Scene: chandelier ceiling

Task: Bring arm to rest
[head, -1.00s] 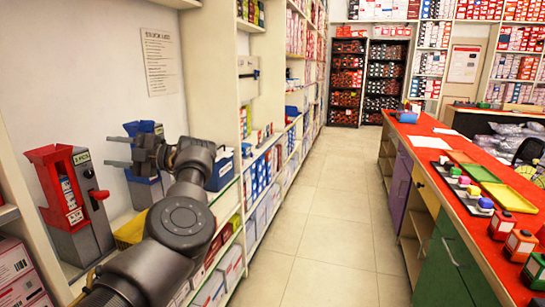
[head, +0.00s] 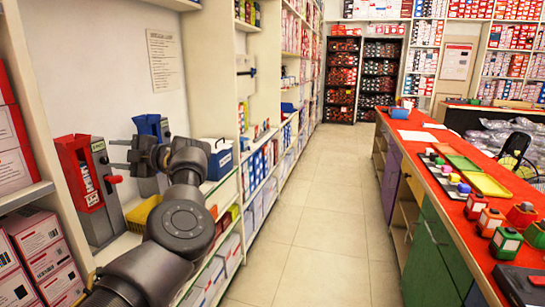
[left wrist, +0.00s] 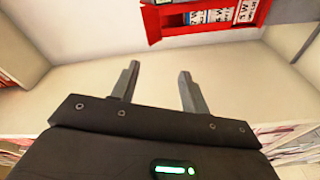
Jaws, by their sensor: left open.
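My left arm reaches in from the bottom left of the head view, and its dark gripper (head: 120,155) points left, in front of the left shelving. The fingers are apart with nothing between them. In the left wrist view the two grey fingers of the left gripper (left wrist: 158,80) also stand apart and empty, with a pale shelf surface beyond. A red dispenser (head: 82,172) with a grey body stands left of the gripper. A blue dispenser (head: 150,128) is partly hidden behind the gripper. My right gripper is not in view.
Shelving with cartons (head: 38,245) and a blue box (head: 217,160) lines the left side. A long counter with a red top (head: 425,165) runs along the right, holding trays and small colored containers. The tiled aisle (head: 320,220) between them is clear.

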